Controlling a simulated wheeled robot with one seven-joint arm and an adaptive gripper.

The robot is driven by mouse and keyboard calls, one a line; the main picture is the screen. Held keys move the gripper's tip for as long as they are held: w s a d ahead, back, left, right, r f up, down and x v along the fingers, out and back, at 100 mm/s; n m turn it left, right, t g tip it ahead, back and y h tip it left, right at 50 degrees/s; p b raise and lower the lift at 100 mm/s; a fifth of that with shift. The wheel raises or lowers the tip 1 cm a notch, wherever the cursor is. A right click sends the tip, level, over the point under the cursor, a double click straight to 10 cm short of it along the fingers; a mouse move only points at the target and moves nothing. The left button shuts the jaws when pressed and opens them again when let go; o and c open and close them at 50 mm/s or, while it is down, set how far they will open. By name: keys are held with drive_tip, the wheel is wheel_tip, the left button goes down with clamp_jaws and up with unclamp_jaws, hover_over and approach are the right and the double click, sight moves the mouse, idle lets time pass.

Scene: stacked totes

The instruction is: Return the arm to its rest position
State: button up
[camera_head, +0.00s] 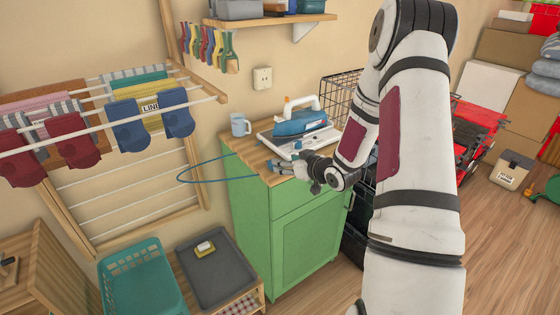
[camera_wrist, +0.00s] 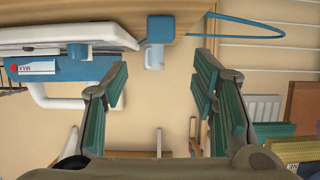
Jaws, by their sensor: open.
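My arm reaches from the right over the green cabinet (camera_head: 305,240). My gripper (camera_head: 276,168) is near the left part of the cabinet's wooden top, in front of the iron. The wrist view, which looks upside down, shows my gripper (camera_wrist: 160,88) with its two green-padded fingers spread wide and nothing between them. I cannot tell whether the gripper touches the cabinet top.
The iron (camera_head: 302,122) and mug (camera_head: 240,125) stand on the cabinet. A thin blue hoop (camera_head: 180,179) sticks out past the cabinet's left edge, near my gripper. A drying rack (camera_head: 130,205) with socks is at left, a shelf (camera_head: 270,20) above. Bare floor (camera_head: 500,240) lies at right.

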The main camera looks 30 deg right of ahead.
drive_tip(key=v, duration=0.6)
drive_tip(key=shift+w, duration=0.1)
drive_tip(key=shift+r, duration=0.1)
